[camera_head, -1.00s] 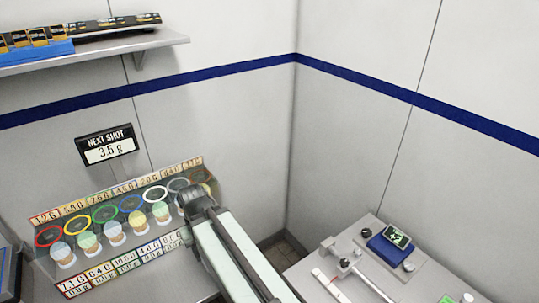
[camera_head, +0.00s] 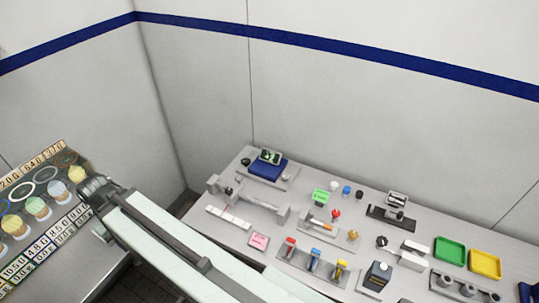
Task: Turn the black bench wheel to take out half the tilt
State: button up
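A small black round knob (camera_head: 246,162) sits on the bench (camera_head: 225,195) at the far left corner, beside a blue device (camera_head: 268,168) with a green-marked screen (camera_head: 270,156). Another dark round knob (camera_head: 382,241) stands farther right on the bench. I cannot tell which of them is the bench wheel, and the tilt is too small to read. My gripper (camera_head: 92,188) is at the left, over the edge of the rack of coloured rings and well apart from the bench. Its fingers are too unclear to tell open from shut.
The rack (camera_head: 70,220) with rings and cups is at the left. My arm crosses the gap between rack and bench.

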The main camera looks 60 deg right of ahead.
aim_at(245, 162)
jog(key=z, duration=0.1)
jog(key=k, duration=0.4)
jog(key=u, duration=0.2)
jog(key=i, duration=0.85)
jog(key=z, duration=0.15)
jog(key=k, duration=0.9)
jog(key=u, duration=0.2)
jog(key=i, duration=1.4)
jog(key=z, duration=0.05)
